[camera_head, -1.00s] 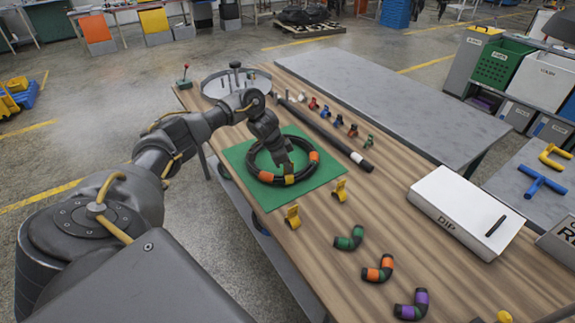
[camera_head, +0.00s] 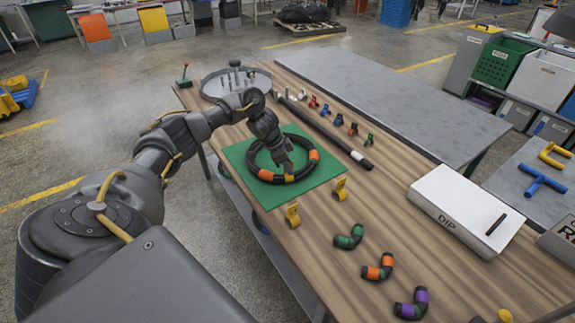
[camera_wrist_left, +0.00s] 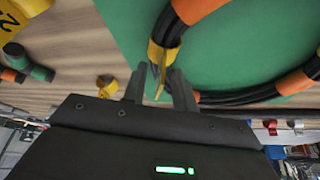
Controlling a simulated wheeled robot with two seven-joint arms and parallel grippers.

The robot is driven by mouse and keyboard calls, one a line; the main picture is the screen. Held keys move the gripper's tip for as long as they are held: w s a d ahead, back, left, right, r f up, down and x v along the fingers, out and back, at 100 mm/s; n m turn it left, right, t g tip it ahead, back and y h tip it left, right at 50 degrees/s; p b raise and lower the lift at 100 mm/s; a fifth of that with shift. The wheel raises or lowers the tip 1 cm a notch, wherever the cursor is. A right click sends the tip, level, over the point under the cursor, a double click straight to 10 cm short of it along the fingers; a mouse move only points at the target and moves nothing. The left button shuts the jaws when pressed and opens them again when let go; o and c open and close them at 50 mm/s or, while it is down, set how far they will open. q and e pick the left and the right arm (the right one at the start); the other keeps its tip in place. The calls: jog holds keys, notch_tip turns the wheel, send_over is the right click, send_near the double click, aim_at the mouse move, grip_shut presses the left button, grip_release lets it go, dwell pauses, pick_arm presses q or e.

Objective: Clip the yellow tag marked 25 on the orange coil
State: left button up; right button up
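The black hose coil (camera_head: 251,158) with orange bands lies on a green mat (camera_head: 240,152). A yellow tag (camera_wrist_left: 158,54) sits around the coil between two orange bands; its marking does not show. My left gripper (camera_head: 287,171) is over the near side of the coil. In the left wrist view its fingers (camera_wrist_left: 158,72) stand apart, with the tag's thin tab between them and a gap beside it. Another yellow tag (camera_head: 292,215) stands on the table; in the left wrist view it (camera_wrist_left: 20,12) is cut off, with a 2 readable. A further yellow tag (camera_head: 340,189) stands nearby. My right gripper is out of view.
Green, orange and purple banded elbows (camera_head: 378,268) lie on the near table. A white DIP box (camera_head: 465,210) is at right. A black rod (camera_head: 325,132) and several small coloured clips (camera_head: 338,120) lie beyond the mat. A round tray (camera_head: 215,85) is at the back.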

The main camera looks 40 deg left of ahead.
pick_arm(q)
jog(key=v, duration=1)
jog(key=shift+s+a+r, duration=0.15)
jog(key=shift+r, duration=0.15)
